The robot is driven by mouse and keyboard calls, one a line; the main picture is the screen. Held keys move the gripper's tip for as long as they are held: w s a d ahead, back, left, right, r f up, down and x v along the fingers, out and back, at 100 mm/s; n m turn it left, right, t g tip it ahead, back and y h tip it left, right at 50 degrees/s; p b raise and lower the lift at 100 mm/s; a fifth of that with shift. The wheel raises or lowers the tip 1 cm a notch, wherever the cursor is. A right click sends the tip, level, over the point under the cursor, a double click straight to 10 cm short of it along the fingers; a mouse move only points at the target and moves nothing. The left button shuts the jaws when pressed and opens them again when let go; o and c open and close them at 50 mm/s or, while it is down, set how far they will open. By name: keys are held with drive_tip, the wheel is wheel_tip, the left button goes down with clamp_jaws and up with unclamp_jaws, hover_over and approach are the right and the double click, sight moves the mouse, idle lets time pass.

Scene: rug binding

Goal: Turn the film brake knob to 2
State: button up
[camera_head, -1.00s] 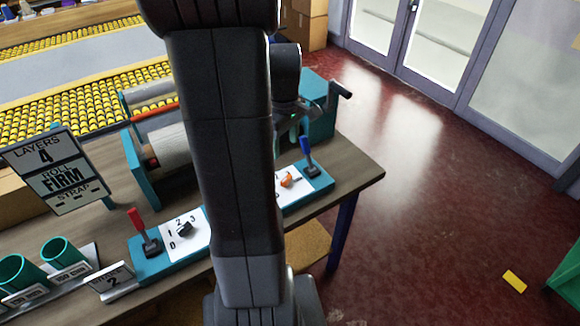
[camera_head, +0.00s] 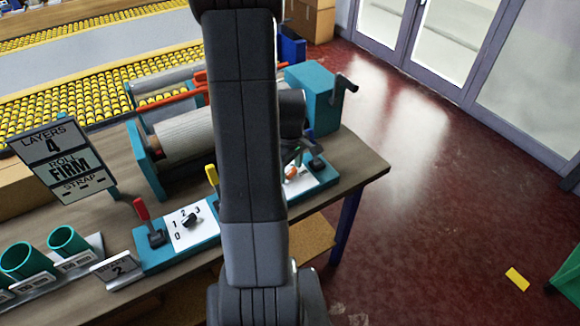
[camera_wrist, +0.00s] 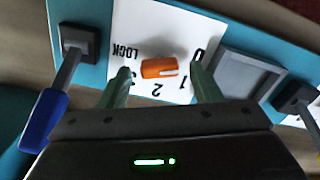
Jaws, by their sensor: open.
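An orange knob (camera_wrist: 159,67) sits on a white dial plate (camera_wrist: 150,25) marked LOCK, 0, 1, 2 and 3. Its white mark faces right in the wrist view, near 0 and 1; the exact setting is hard to tell. My gripper (camera_wrist: 160,71) is open, with one green finger on each side of the knob and gaps between. In the head view the orange knob (camera_head: 291,173) is partly hidden by my arm. A second, black knob (camera_head: 189,219) sits on a 0-to-3 dial farther left. I cannot read which knob is the film brake.
A blue lever (camera_wrist: 45,115) stands left of the dial in the wrist view. A grey square recess (camera_wrist: 245,75) lies to its right. In the head view, a red lever (camera_head: 146,220) and a yellow lever (camera_head: 212,175) stand near the black knob. The roller machine (camera_head: 180,135) is behind.

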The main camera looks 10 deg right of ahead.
drive_tip(key=c, duration=1)
drive_tip(key=shift+m, duration=0.3)
drive_tip(key=m+b, duration=0.1)
drive_tip(key=m, duration=0.2)
drive_tip(key=shift+d, duration=0.1)
drive_tip(key=m+b, duration=0.1)
drive_tip(key=m, duration=0.5)
drive_tip(key=shift+d, duration=0.1)
drive_tip(key=m+b, duration=0.1)
drive_tip(key=m, duration=0.4)
drive_tip(key=shift+d, duration=0.1)
drive_tip(key=m+b, duration=0.1)
drive_tip(key=m, duration=0.4)
drive_tip(key=shift+d, duration=0.1)
